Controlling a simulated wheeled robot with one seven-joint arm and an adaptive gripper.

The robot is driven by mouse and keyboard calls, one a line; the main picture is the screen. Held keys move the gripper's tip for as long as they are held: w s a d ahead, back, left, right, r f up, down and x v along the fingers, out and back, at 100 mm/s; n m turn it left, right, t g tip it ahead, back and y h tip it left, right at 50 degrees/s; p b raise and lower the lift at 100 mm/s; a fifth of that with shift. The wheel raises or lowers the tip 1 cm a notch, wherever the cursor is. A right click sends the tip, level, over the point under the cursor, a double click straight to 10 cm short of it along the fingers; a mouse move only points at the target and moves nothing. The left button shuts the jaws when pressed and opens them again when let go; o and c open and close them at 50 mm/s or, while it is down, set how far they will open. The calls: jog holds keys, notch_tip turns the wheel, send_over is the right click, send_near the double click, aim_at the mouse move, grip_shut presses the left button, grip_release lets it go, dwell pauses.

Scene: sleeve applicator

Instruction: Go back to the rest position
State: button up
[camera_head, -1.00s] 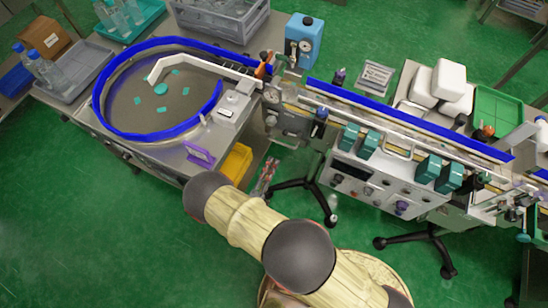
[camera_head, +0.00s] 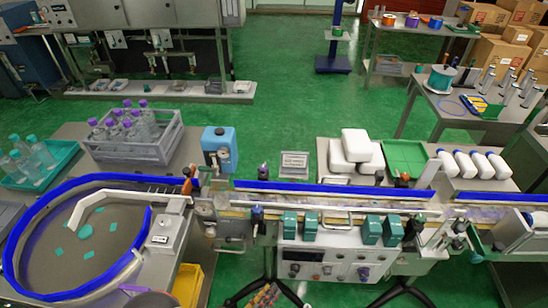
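My gripper is not in the head view, and no part of my arm shows clearly there. Before me is the sleeve applicator machine (camera_head: 335,262), with a conveyor edged by a blue rail (camera_head: 330,190). At its left end is a round turntable (camera_head: 110,265) with a blue rim and several small teal pieces on it. Whether my gripper is open or shut, or holds anything, is hidden.
A grey crate of purple-capped bottles (camera_head: 130,150) and a teal tray (camera_head: 40,170) stand behind the turntable. A blue box (camera_head: 218,150), white blocks (camera_head: 358,150) and a green tray (camera_head: 405,157) are behind the conveyor. Green floor (camera_head: 290,80) is open farther back.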

jog(key=s+d+r+m+g+y, duration=0.2)
jog(key=d+r+m+g+y, duration=0.15)
jog(key=r+m, duration=0.7)
jog(key=s+d+r+m+g+y, duration=0.1)
jog(key=d+r+m+g+y, duration=0.3)
jog(key=r+m, duration=0.65)
jog(key=s+d+r+m+g+y, duration=0.25)
jog(key=r+m+g, duration=0.25)
jog(key=r+m, duration=0.55)
jog(key=d+r+m+t, duration=0.5)
jog(key=d+r+m, duration=0.1)
jog(key=d+r, duration=0.5)
jog(key=shift+r+y, duration=0.15)
jog(key=shift+y, duration=0.15)
jog(key=shift+w, duration=0.1)
